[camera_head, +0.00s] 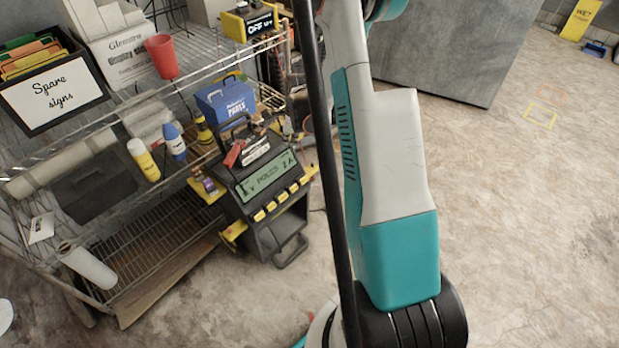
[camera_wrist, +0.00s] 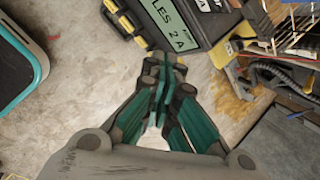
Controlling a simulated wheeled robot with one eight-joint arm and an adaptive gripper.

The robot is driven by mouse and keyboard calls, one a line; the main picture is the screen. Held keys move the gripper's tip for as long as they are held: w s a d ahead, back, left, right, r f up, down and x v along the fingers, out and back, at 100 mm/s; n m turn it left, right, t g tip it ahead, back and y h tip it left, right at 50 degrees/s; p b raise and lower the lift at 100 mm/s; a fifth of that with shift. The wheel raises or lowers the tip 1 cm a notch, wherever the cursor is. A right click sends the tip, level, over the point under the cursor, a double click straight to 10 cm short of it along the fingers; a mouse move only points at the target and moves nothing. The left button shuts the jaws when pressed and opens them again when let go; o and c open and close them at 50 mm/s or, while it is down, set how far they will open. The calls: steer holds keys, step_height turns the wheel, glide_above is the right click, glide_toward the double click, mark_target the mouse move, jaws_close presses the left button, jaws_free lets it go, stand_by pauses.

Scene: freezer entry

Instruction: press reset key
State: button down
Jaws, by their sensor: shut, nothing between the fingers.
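A dark device (camera_head: 262,185) with a green display (camera_head: 269,176) and a row of yellow keys (camera_head: 282,197) stands beside the wire shelf in the head view. Its display shows text that ends in "2 A". I cannot tell which key is the reset key. In the wrist view the device (camera_wrist: 215,32) is at the top, tilted, with some yellow keys (camera_wrist: 126,21) at its left end. My gripper (camera_wrist: 160,58) is shut and empty, its tips just below the device in the picture. Whether they touch it cannot be told. The gripper is out of the head view.
The wire shelf (camera_head: 165,240) holds a blue box (camera_head: 225,101), bottles, a red cup (camera_head: 161,55) and a "Spare signs" bin (camera_head: 55,95). A grey block (camera_head: 450,45) stands at the back. The floor (camera_head: 540,200) at right is clear. A yellow "WET" sign (camera_head: 580,18) stands far right.

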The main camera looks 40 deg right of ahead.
steer(key=s+d+f+m, duration=0.2)
steer(key=d+f+m, duration=0.2)
steer(key=f, duration=0.4)
steer(key=s+d+f+m+g, duration=0.1)
steer(key=s+d+f+m, duration=0.2)
steer(key=f, duration=0.5)
steer(key=d+m, duration=0.1)
steer(key=d, duration=0.1)
steer(key=shift+s+d+f+y+p, duration=0.2)
steer(key=shift+d+f+y+p, duration=0.1)
steer(key=shift+f+y, duration=0.1)
steer(key=shift+f, duration=0.1)
steer(key=b, duration=0.4)
glide_toward(304, 180)
steer(key=s+f, duration=0.4)
steer(key=f, duration=0.1)
steer(key=shift+w+d+f+b, duration=0.1)
steer(key=shift+w+f+b, duration=0.4)
steer(key=shift+w, duration=0.3)
steer(key=shift+w+d+f+b, duration=0.1)
steer(key=shift+w+f+b, duration=0.15)
steer(key=shift+w+f, duration=0.45)
steer(key=shift+w+r, duration=0.1)
steer(key=shift+r, duration=0.05)
